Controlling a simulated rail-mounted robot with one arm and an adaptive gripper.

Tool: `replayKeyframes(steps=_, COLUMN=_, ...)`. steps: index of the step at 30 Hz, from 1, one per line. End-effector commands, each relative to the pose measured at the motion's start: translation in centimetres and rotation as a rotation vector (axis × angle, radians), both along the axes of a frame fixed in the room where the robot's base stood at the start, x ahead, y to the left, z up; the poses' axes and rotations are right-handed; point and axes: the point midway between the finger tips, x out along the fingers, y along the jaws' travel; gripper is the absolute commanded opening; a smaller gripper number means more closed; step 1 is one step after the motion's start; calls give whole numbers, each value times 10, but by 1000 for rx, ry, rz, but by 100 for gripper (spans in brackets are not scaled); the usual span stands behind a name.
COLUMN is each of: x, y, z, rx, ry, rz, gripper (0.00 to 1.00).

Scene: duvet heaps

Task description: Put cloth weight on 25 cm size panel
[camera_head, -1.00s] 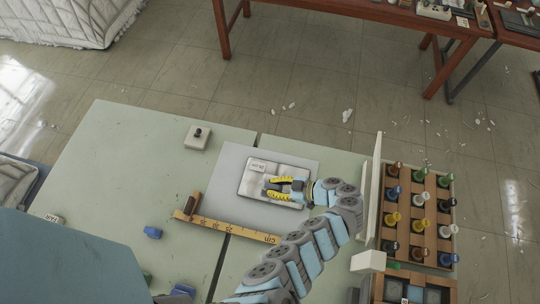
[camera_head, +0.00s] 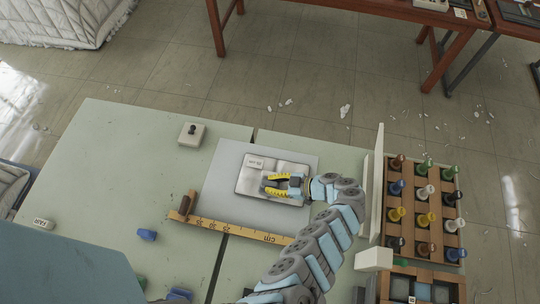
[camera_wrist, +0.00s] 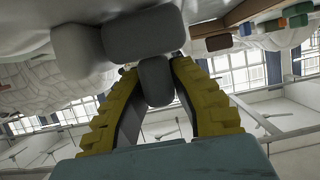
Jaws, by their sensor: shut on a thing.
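A pale quilted panel (camera_head: 248,183) with a small label lies flat on a grey mat (camera_head: 226,157); I cannot read the label. My gripper (camera_head: 264,184) lies low over the panel's right half, its yellow fingers pointing left. In the wrist view the fingers (camera_wrist: 155,70) are closed around a dark grey knob-like piece (camera_wrist: 155,84). A white block with a dark knob (camera_head: 184,139), which looks like a cloth weight, stands apart at the mat's upper left.
A wooden cm ruler (camera_head: 240,231) with a brown end block (camera_head: 187,205) lies along the mat's front edge. A rack of coloured pegs (camera_head: 454,205) stands at the right behind a white upright board (camera_head: 374,190). A blue piece (camera_head: 147,235) lies left.

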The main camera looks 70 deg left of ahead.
Motion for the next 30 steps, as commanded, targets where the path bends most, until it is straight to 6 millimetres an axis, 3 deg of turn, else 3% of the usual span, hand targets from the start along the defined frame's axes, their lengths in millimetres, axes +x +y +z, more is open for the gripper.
replayKeyframes(steps=12, x=0, y=1, z=-4, rx=3, ry=0, rz=-1, gripper=0)
replayKeyframes(steps=13, x=0, y=0, z=-3, rx=1, ry=-1, rz=-1, gripper=27)
replayKeyframes(steps=15, x=0, y=0, z=-3, rx=1, ry=-1, rz=-1, gripper=41)
replayKeyframes(steps=30, x=3, y=-1, z=0, rx=2, ry=-2, rz=-3, gripper=41)
